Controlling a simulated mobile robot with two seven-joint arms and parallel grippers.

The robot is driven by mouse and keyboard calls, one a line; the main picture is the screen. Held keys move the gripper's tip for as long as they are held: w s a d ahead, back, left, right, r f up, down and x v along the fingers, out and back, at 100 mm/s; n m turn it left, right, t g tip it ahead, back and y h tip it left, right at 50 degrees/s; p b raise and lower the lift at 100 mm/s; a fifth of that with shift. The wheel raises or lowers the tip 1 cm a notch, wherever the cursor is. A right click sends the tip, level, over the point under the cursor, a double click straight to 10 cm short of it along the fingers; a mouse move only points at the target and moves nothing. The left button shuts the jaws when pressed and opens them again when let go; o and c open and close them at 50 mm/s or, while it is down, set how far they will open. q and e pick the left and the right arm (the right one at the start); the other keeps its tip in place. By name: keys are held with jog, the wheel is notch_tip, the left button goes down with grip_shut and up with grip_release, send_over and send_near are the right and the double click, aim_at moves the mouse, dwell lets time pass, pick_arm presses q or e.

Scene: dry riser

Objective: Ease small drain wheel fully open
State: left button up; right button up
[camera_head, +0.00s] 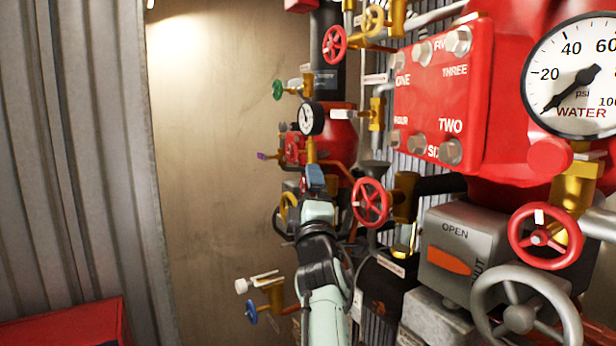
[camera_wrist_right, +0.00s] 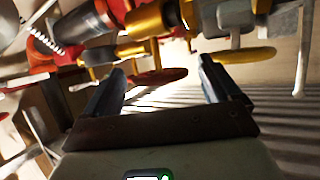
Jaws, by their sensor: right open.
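Several small valve wheels are in view, and no label shows which one is the drain wheel. A red wheel (camera_head: 371,202) on a brass valve is just right of my right gripper (camera_head: 315,178). A yellow wheel (camera_head: 289,208) is just left of it, partly hidden by my arm. A blue wheel (camera_head: 251,311) sits low on the left. In the wrist view my right gripper (camera_wrist_right: 163,88) is open, with nothing clearly held between its fingers. There a red wheel (camera_wrist_right: 157,77) shows edge-on beyond the fingers, and a yellow wheel (camera_wrist_right: 238,57) lies beyond the right finger. My left gripper is out of view.
A red block with bolts (camera_head: 440,90), a large water gauge (camera_head: 578,80) and a grey box marked OPEN (camera_head: 458,247) crowd the right. A small gauge (camera_head: 311,118) is above my right gripper. The bare wall (camera_head: 210,170) on the left is clear.

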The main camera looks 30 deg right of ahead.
jog(key=shift+x, duration=0.8)
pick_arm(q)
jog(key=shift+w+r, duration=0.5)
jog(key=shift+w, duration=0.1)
pick_arm(e)
jog(key=shift+s, duration=0.15)
